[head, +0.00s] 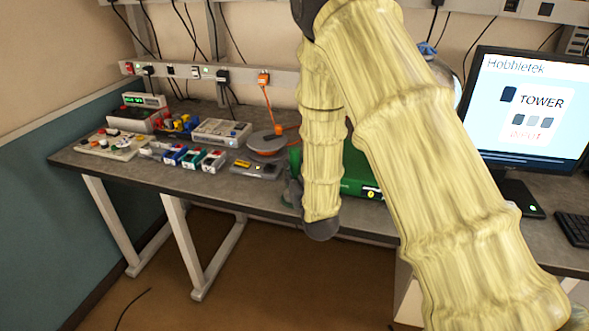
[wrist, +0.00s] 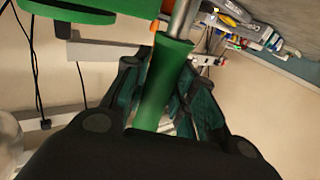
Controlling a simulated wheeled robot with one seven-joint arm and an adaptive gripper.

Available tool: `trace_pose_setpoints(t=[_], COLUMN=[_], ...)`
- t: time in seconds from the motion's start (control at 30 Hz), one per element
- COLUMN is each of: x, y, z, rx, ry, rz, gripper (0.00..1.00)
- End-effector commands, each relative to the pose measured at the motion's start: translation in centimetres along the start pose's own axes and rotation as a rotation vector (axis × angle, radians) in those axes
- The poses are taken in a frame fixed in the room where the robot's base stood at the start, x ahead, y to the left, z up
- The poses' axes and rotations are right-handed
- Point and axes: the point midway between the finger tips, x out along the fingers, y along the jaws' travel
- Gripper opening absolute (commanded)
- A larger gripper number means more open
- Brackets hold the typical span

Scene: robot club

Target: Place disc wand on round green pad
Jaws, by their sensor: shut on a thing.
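My gripper (wrist: 165,100) is shut around a green handle with a metal rod, which I take for the disc wand (wrist: 160,80). The rod runs out of the top of the wrist view, so the wand's far end is not visible. A flat green piece (wrist: 75,10) with a rounded edge shows at the top left of the wrist view. I cannot tell whether it is the round green pad or part of something else. In the head view my arm covers most of the gripper and the wand.
A green case (head: 360,180) stands on the grey bench (head: 225,185) behind my arm. A grey round reel (head: 267,141), a grey control box (head: 222,131) and several small coloured boxes (head: 190,157) crowd the bench to the left. A monitor (head: 528,105) and keyboard (head: 573,228) are on the right.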

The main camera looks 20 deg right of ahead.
Motion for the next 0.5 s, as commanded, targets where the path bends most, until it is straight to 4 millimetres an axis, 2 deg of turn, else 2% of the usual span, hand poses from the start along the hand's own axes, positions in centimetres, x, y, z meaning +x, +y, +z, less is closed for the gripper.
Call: trace_pose_setpoints(t=[0.47, 0.5], x=[0.02, 0.01], y=[0.01, 0.0], z=[0.54, 0.56], rx=[0.0, 0.0], ry=[0.002, 0.001], rz=[0.0, 0.0], gripper=[0.0, 0.28])
